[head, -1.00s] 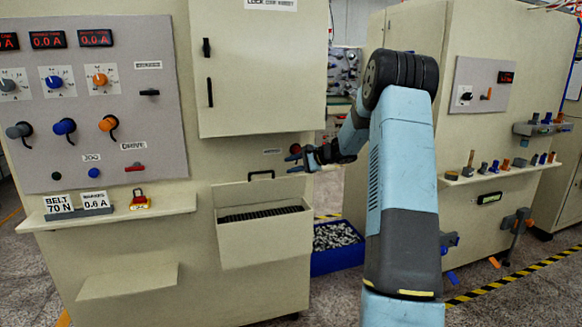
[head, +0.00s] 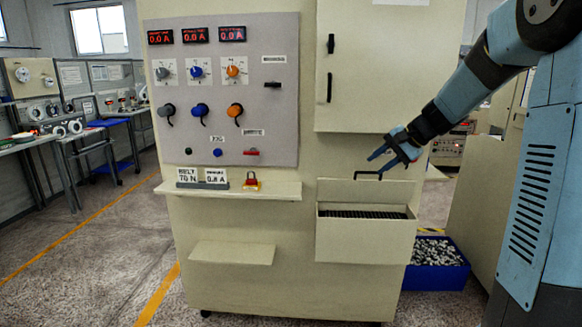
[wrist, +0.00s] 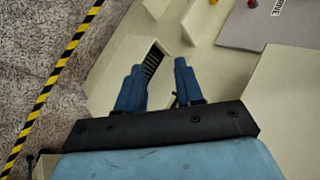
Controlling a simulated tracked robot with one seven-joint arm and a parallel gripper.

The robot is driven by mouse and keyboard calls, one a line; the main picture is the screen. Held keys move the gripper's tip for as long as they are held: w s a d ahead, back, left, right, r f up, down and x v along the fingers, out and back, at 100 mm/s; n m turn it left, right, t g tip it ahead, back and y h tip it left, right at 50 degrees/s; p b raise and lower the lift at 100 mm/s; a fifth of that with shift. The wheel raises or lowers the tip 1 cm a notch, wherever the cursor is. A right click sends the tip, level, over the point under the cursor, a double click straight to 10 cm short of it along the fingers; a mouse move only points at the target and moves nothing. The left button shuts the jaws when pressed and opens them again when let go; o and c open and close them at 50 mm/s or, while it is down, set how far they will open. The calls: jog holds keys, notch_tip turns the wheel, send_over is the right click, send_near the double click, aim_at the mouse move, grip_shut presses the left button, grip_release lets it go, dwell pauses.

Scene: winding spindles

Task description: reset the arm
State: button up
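My arm comes in from the right of the head view. My gripper (head: 391,157) hangs in front of the cream cabinet (head: 230,290), just above the black handle of the open drawer box (head: 365,235). In the wrist view my gripper (wrist: 157,82) shows two blue fingers standing apart with a clear gap and nothing between them. The drawer's dark slotted inside (wrist: 153,62) shows beyond the fingers. Whether the fingers touch the handle cannot be told.
A blue bin (head: 437,265) of small metal parts stands on the floor right of the cabinet. A small shelf (head: 232,252) and a ledge with a red padlock (head: 251,181) jut from the cabinet front. Workbenches (head: 60,140) stand at the left, with open floor before them.

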jog(key=s+a+r+n+h, duration=0.2)
jog(key=s, duration=0.7)
jog(key=s+a+r+n+h, duration=0.1)
jog(key=s+a+n+h, duration=0.1)
jog(key=s, duration=0.7)
jog(key=s+d+f+n+h, duration=0.2)
jog(key=s+n+h, duration=0.1)
jog(key=s, duration=1.3)
jog(key=shift+n+t, duration=0.3)
jog(key=shift+s, duration=0.2)
